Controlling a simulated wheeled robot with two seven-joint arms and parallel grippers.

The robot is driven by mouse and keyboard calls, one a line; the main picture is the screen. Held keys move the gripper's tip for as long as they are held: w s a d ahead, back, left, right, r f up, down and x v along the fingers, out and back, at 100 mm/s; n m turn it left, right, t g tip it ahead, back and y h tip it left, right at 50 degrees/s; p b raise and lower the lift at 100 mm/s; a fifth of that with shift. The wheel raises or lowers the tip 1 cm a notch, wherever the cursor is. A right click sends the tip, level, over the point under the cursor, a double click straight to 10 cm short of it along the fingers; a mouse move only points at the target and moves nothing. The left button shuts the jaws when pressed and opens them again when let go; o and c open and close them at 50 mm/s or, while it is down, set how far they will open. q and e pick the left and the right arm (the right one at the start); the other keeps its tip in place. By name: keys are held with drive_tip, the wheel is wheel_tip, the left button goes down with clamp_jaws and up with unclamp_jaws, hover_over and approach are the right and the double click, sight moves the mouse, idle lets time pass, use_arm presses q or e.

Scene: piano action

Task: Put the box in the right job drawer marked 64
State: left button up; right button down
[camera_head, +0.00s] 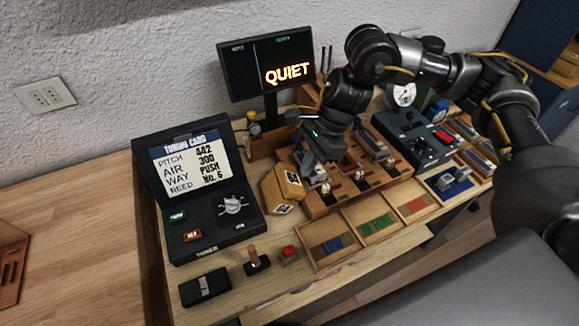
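A small wooden box (279,190) with white labels sits tilted in the middle of the bench, at the left end of a wooden rack (335,200). My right gripper (316,172) points down just right of the box, over the rack's left end. Its fingers are dark and partly hidden, so I cannot tell whether they touch or grip the box. At the upper right is a dark blue cabinet (535,45) with a wooden drawer or shelf (566,68) at the frame's edge. No mark 64 is readable. My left gripper is out of view.
A tuner case (210,215) with a tuning card stands left of the box. A monitor (265,68) reading QUIET stands behind. Shallow trays (328,246) line the bench front. A grey control box (420,140) stands right. Bare wood (85,220) lies left.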

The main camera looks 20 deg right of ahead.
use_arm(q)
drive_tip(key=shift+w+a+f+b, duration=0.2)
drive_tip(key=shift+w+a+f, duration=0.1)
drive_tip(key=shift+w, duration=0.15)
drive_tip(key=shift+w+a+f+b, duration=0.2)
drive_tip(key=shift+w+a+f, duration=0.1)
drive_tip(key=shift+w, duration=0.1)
use_arm(e)
drive_tip(key=shift+s+d+r, duration=0.35)
drive_tip(key=shift+s+r, duration=0.15)
drive_tip(key=shift+s, duration=0.15)
drive_tip(key=shift+s+d+r, duration=0.3)
drive_tip(key=shift+s+r, duration=0.15)
drive_tip(key=shift+s, duration=0.15)
drive_tip(key=shift+a+r, duration=0.1)
drive_tip(key=c, duration=1.5)
unclamp_jaws()
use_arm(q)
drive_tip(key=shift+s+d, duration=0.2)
use_arm(e)
drive_tip(key=o, duration=1.1)
drive_tip(key=shift+c, duration=0.2)
